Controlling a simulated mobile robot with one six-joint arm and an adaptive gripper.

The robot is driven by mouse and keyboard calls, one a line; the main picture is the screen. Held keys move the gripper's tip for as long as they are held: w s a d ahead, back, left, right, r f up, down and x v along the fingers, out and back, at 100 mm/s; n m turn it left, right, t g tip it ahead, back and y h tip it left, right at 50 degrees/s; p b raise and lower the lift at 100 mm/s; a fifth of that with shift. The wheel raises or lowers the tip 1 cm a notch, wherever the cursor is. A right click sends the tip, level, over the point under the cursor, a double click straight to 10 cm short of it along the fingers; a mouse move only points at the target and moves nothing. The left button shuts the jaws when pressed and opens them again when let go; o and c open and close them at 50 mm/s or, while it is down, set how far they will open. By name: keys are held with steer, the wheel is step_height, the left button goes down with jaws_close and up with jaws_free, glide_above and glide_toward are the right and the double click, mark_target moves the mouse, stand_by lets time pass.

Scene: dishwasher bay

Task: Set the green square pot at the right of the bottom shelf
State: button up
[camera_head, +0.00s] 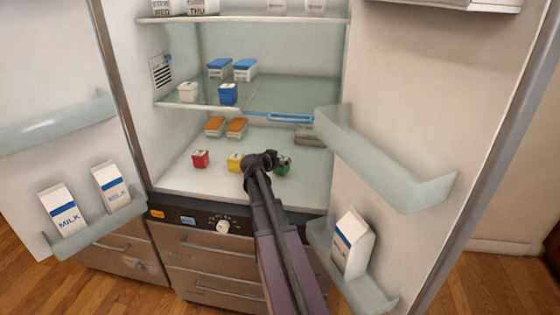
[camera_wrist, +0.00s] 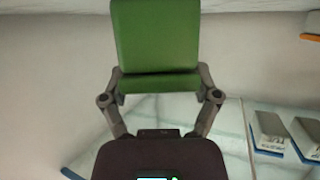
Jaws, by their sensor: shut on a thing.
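The green square pot (camera_head: 284,166) is at the right part of the fridge's bottom shelf (camera_head: 215,182), partly hidden behind my gripper (camera_head: 268,161). In the wrist view the green pot (camera_wrist: 156,38) fills the top middle, with my gripper's fingers (camera_wrist: 160,86) closed on its two sides. I cannot tell whether the pot touches the shelf. A yellow pot (camera_head: 235,162) stands just left of my gripper. A red pot (camera_head: 200,158) stands further left on the same shelf.
Two orange-lidded boxes (camera_head: 225,127) and a grey box (camera_head: 307,135) stand behind. The glass shelf (camera_head: 285,95) above holds white and blue pots and blue-lidded boxes. The open right door's bin (camera_head: 395,175) is close to my arm's right. The bottom shelf's front left is clear.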

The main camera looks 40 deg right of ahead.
steer(key=shift+f, duration=0.25)
steer(key=o, duration=1.1)
steer(key=shift+r, duration=0.1)
steer(key=shift+r+p, duration=0.5)
steer(key=shift+r, duration=0.05)
steer(key=p+v, duration=0.4)
steer(key=v, duration=0.8)
steer(key=shift+r+p, duration=0.1)
steer(key=shift+p, duration=0.2)
